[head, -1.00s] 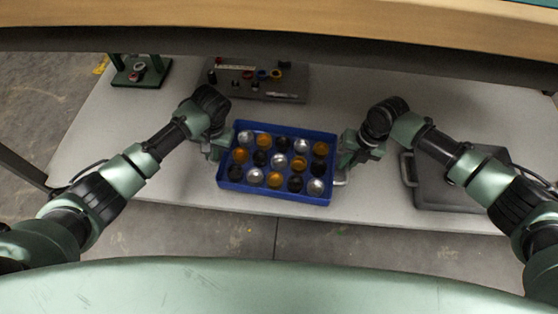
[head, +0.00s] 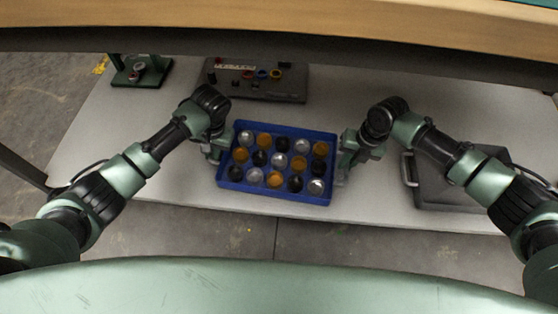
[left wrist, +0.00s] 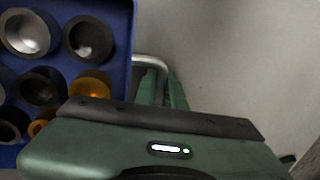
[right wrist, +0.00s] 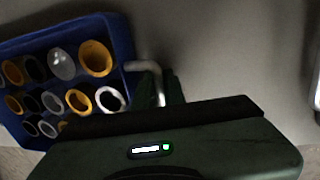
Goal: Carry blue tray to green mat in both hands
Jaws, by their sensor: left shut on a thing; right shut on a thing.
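The blue tray (head: 326,168) is at the middle of the grey table in the head view, filled with rows of silver, orange and black round cups. My left gripper (head: 216,150) is at the tray's left end and shut on its metal handle, which shows in the left wrist view (left wrist: 150,62). My right gripper (head: 345,158) is at the right end and shut on the other handle, seen in the right wrist view (right wrist: 146,67). Whether the tray touches the table cannot be told. I see no green mat in any view.
A dark panel with knobs and coloured rings (head: 262,80) lies behind the tray. A small green stand (head: 140,70) is at the back left. A dark grey case (head: 440,182) lies to the right. A wooden shelf edge (head: 300,25) spans the back. Table (head: 130,120) left of the tray is clear.

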